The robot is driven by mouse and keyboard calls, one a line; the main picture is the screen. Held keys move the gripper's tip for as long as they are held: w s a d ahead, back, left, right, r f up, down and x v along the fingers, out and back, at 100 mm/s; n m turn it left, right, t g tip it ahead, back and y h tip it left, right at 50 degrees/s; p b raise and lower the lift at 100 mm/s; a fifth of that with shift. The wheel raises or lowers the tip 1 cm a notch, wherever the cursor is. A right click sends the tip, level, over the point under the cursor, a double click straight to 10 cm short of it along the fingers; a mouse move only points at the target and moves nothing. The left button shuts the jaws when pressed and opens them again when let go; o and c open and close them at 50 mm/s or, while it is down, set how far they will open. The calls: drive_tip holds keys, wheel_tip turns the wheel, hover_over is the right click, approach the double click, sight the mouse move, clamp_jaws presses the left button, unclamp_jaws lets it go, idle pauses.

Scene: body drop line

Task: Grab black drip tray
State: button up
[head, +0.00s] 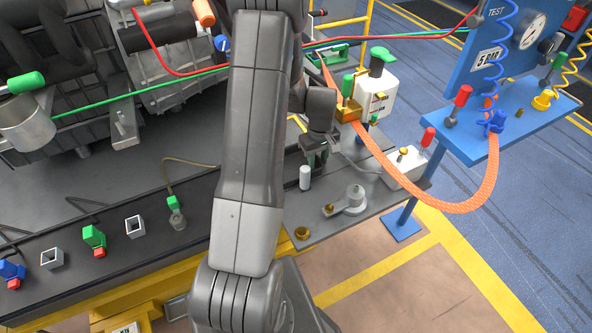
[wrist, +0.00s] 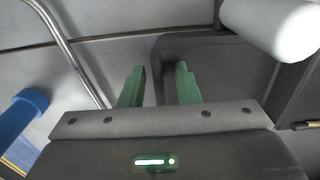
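A dark grey, flat shape with a rounded corner (wrist: 205,55), possibly the black drip tray, lies in front of my gripper in the wrist view. My gripper (wrist: 159,72) has two green fingers standing apart, with a clear gap between them. The left edge of the dark shape runs between the fingers, with the right finger over the shape and the left over lighter grey. I cannot tell whether they touch it. No tray can be made out there; my arm covers much of the middle.
A white cylinder (wrist: 270,25) is close on the right in the wrist view; a metal pipe (wrist: 70,50) and a blue part (wrist: 22,112) are left. In the head view, a white canister (head: 374,95), an orange hose (head: 452,204) and a blue stand (head: 470,140) are right.

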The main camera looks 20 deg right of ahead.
clamp_jaws()
drive_tip(key=shift+r, duration=0.1)
